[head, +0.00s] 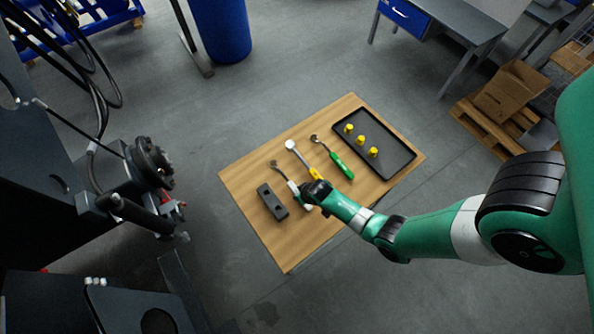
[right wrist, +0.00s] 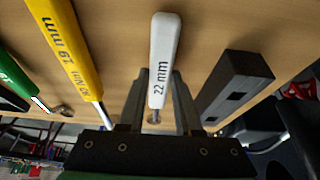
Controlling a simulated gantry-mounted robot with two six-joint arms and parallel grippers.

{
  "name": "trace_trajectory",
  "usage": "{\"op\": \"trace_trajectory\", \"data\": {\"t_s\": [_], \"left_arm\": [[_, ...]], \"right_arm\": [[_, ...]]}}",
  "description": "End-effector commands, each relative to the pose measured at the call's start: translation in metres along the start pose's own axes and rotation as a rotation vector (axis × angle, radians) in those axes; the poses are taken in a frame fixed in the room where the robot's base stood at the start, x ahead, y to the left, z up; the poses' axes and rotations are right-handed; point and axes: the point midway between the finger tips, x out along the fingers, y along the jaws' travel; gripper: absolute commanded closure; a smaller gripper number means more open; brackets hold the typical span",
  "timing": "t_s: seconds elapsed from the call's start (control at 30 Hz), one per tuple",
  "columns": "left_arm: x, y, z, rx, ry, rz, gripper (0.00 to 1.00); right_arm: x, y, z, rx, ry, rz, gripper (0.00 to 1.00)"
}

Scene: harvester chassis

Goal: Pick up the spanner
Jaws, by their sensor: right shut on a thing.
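A spanner with a white handle marked "22 mm" (right wrist: 163,60) lies between the two fingers of my right gripper (right wrist: 160,88), which is shut on the handle. In the head view its metal head (head: 274,164) points up-left, and the gripper (head: 302,193) covers part of the handle. A yellow-handled spanner marked "19 mm" (head: 315,174) lies just right of it, close to the gripper. A green-handled spanner (head: 341,161) lies further right. I cannot tell whether the white spanner is clear of the table. My left gripper is not in view.
The wooden table (head: 250,175) carries a dark block (head: 272,202) left of the gripper and a black tray (head: 398,152) with yellow pieces (head: 361,140) at the right. The table's front left is clear. Dark machinery (head: 150,165) stands at the left.

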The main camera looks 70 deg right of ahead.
Motion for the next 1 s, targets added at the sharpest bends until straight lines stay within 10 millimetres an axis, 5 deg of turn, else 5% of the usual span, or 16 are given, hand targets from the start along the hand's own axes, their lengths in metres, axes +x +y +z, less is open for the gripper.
{"op": "trace_trajectory", "data": {"t_s": [0.27, 0.47, 0.63, 0.8, 1.0], "left_arm": [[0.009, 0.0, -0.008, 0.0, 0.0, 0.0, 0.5], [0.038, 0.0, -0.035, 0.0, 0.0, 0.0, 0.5], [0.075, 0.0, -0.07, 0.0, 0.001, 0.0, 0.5], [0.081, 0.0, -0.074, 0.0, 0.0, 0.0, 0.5], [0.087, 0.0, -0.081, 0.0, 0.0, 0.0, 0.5]], "right_arm": [[-0.016, 0.0, -0.007, 0.0, 0.002, 0.0, 1.0], [-0.063, -0.002, -0.009, -0.003, -0.001, -0.001, 1.0], [-0.123, -0.007, 0.008, -0.004, -0.002, -0.001, 1.0], [-0.149, -0.014, 0.05, -0.008, -0.002, -0.002, 1.0], [-0.171, -0.018, 0.073, -0.005, 0.0, -0.001, 1.0]]}}
